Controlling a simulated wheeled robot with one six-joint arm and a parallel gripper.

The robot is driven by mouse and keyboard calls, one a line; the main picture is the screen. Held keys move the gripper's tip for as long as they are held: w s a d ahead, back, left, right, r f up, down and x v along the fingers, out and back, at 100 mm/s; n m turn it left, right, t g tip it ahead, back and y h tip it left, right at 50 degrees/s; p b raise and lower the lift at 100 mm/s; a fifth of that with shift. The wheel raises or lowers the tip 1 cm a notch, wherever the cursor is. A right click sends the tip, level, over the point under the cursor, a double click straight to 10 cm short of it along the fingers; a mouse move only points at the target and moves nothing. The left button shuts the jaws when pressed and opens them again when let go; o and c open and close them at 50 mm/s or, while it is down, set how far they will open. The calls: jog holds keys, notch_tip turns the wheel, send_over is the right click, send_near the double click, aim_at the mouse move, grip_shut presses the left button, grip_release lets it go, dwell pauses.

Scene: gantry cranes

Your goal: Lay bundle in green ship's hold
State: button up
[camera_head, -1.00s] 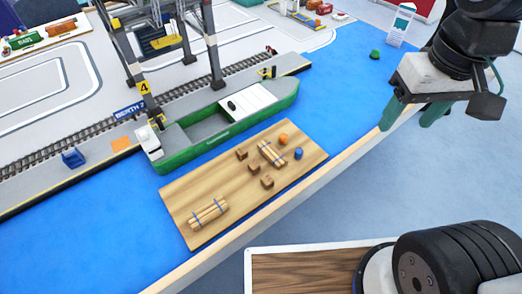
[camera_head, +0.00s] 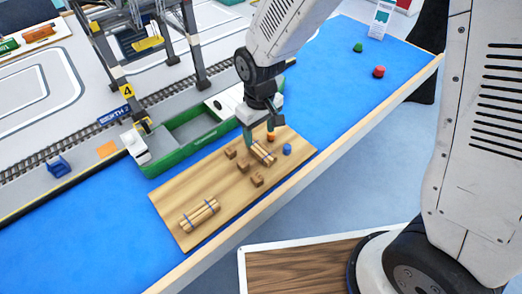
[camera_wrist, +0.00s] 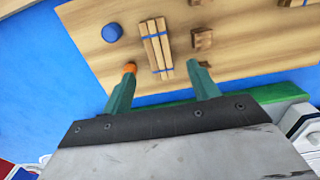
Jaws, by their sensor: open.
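The near bundle (camera_head: 200,214) lies at the board's left end. The far bundle (camera_head: 263,153) lies towards the right end; it also shows in the wrist view (camera_wrist: 157,48). My gripper (camera_head: 260,136) is open and empty over the board's far edge. In the wrist view its green fingers (camera_wrist: 161,70) stand on either side of the far bundle's near end.
Small wooden cubes (camera_head: 257,180), an orange ball (camera_head: 270,136) and a blue cylinder (camera_head: 287,149) sit close to the far bundle. The orange ball (camera_wrist: 129,68) is near the left fingertip. Crane legs (camera_head: 161,48) stand on the quay behind the ship.

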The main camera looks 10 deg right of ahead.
aim_at(260, 148)
notch_tip(260, 148, down, 7)
jog(key=shift+w+r, duration=0.1)
jog(key=shift+r, duration=0.05)
jog(key=c, duration=1.2)
jog(key=shift+o, duration=0.2)
jog(key=shift+r, duration=0.1)
